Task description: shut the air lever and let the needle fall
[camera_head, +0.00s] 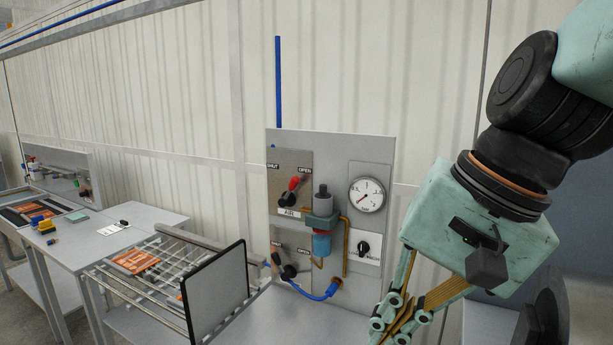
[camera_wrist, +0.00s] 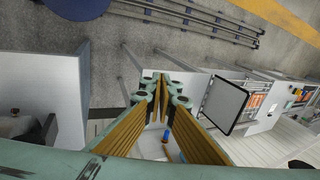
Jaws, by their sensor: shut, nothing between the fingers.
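The air lever (camera_head: 295,184) has a red handle on a black hub, above an AIR label on the upper left of the grey panel (camera_head: 330,150). Its handle leans up and right, toward the OPEN mark. The round white gauge (camera_head: 367,195) sits to its right. Its thin dark needle seems to point down and left, but I cannot read the value. My gripper (camera_head: 388,334) is shut and empty, right of and below the lever and clear of it. Its fingers also show shut in the wrist view (camera_wrist: 161,88).
A second lever (camera_head: 288,271) with SHUT and OPEN marks sits below, with a blue hose (camera_head: 318,296). A filter unit (camera_head: 322,220) stands between lever and gauge. A black knob (camera_head: 363,247) is under the gauge. A wire rack (camera_head: 150,275) and framed screen (camera_head: 215,293) stand left.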

